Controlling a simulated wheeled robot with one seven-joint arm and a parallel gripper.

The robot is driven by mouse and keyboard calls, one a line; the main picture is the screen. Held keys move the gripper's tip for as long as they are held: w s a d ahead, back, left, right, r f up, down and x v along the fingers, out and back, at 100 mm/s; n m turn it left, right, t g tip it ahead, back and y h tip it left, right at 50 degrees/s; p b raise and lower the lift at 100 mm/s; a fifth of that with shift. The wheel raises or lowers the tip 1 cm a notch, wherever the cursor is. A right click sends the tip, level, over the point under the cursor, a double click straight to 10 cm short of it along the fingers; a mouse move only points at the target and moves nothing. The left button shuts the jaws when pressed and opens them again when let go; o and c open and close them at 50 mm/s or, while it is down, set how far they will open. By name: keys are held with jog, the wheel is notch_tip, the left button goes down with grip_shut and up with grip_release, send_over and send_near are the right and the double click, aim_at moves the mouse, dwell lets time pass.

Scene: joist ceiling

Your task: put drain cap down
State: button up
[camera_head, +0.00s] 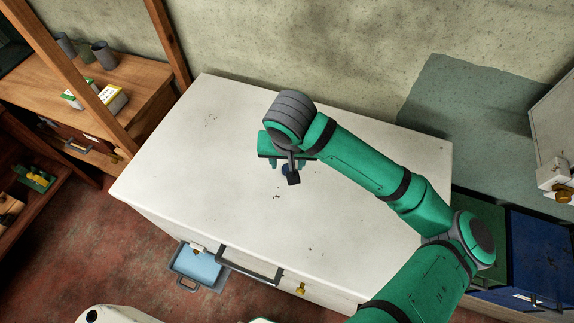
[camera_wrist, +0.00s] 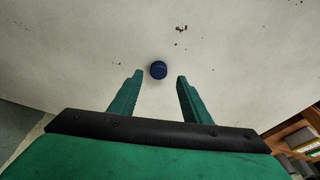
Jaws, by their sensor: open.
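The drain cap (camera_wrist: 158,70) is a small, round, dark blue piece resting on the white top of the chest (camera_head: 190,150). In the wrist view it lies just beyond and between the fingertips, touching neither. In the head view only a bit of the cap (camera_head: 285,170) shows, mostly hidden under my gripper (camera_head: 289,165). My gripper is open and empty, low over the middle of the white top. Its two green fingers also show apart in the wrist view (camera_wrist: 159,75).
The white top is clear around the cap apart from small dark specks. A wooden shelf (camera_head: 130,75) with grey cups (camera_head: 103,54) and small boxes (camera_head: 112,98) stands at the left. A blue bin (camera_head: 197,268) is below the front edge. Blue and green panels (camera_head: 540,250) are at the right.

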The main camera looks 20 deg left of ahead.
jog(key=v, duration=0.7)
jog(key=shift+r, duration=0.15)
jog(key=shift+d, duration=0.1)
